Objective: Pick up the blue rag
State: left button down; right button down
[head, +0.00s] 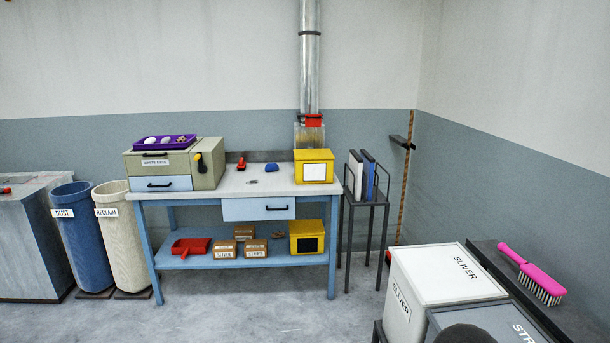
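A small blue lump that looks like the blue rag (271,168) lies on the top of the blue-legged workbench (228,183), left of the yellow box (314,175). A small dark grey item (253,182) lies in front and to the left of it. Neither of my grippers shows in the head view.
A waste scale box (207,182) with a purple tray (166,141) stands on the bench's left. Dust and reclaim bins stand left. White sliver bin (400,290) stands front right. The floor before the bench is clear.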

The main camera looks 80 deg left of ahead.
aim_at(269, 166)
jog(key=z, duration=0.25)
jog(key=i, duration=0.2)
jog(key=u, duration=2.9)
jog(key=k, duration=0.9)
jog(key=u, duration=0.2)
jog(key=i, duration=0.9)
jog(key=z, duration=0.15)
jog(key=k, duration=0.35)
jog(key=z, duration=0.05)
